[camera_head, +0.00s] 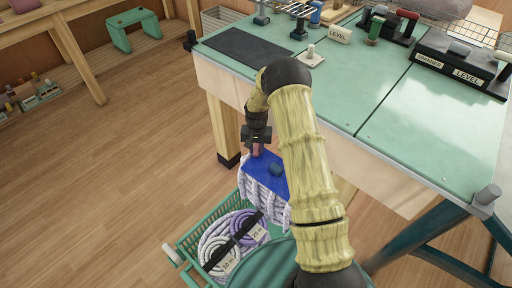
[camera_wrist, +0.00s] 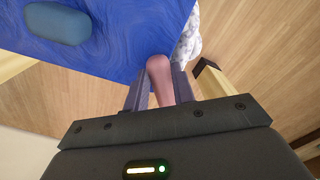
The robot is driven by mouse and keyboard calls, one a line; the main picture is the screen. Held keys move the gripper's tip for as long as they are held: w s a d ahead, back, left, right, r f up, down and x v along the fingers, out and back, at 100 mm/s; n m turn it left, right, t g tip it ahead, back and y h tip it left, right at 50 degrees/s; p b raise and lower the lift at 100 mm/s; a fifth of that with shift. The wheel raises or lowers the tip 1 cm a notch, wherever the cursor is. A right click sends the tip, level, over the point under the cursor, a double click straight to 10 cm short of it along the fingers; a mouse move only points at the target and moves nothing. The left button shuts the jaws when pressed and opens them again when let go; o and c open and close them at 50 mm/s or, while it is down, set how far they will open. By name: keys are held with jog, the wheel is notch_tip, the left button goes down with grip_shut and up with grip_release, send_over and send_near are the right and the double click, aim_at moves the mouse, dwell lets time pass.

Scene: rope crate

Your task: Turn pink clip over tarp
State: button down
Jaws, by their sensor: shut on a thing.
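My gripper (camera_wrist: 158,88) is shut on the pink clip (camera_wrist: 160,72), whose rounded end shows between the two fingers in the wrist view. In the head view the pink clip (camera_head: 257,150) is a small spot under my gripper (camera_head: 256,144), at the upper edge of the blue tarp (camera_head: 262,170). The tarp lies over pale rope and fills the upper left of the wrist view (camera_wrist: 120,55). A blue-grey rounded piece (camera_wrist: 57,24) sits on the tarp; it also shows in the head view (camera_head: 275,169). I cannot tell whether the clip touches the tarp.
A green crate (camera_head: 187,240) on the floor holds rope coils (camera_head: 230,240) with length labels. A green-topped workbench (camera_head: 400,130) with tools stands right behind it, its leg (camera_head: 227,135) close to the crate. The wooden floor (camera_head: 120,150) to the left is clear.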

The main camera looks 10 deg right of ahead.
aim_at(256, 149)
jog(key=c, duration=1.2)
grip_release()
jog(key=shift+o, duration=0.2)
notch_tip(256, 149, up, 12)
jog(key=p, duration=0.2)
